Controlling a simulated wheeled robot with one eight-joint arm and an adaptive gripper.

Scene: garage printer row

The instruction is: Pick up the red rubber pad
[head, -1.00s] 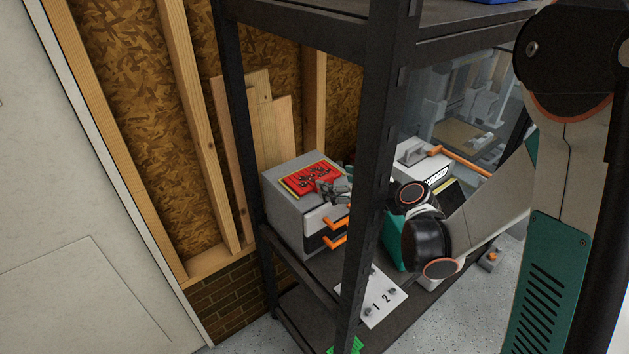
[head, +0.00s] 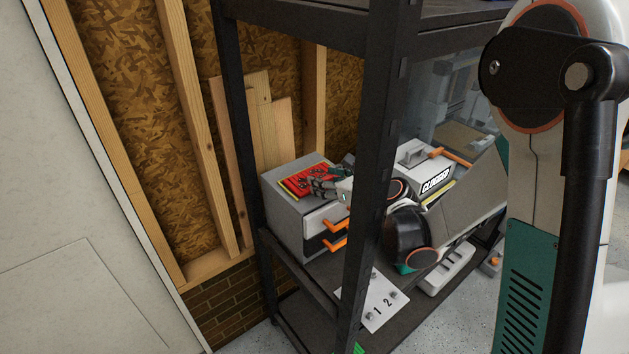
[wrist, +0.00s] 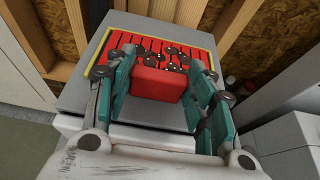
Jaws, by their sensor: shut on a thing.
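The red rubber pad shows in the wrist view as a plain red block (wrist: 158,84) between my fingers. My gripper (wrist: 160,88) is shut on it, with a teal-and-grey finger against each side. Behind the pad lies a flat red panel with dark lines and a yellow edge (wrist: 120,41), on top of a grey box (wrist: 72,97). In the head view my gripper (head: 323,188) is over the front right of that box (head: 283,208). The pad cannot be told apart from the red panel (head: 300,182) there. I cannot tell whether the pad still touches the surface below.
A black shelf post (head: 370,150) stands in front of my wrist. Orange handles (head: 334,243) stick out from the box front. A white box marked "CLOGGED" (head: 436,183) stands to the right. A plate numbered 1 and 2 (head: 370,308) lies on the shelf below.

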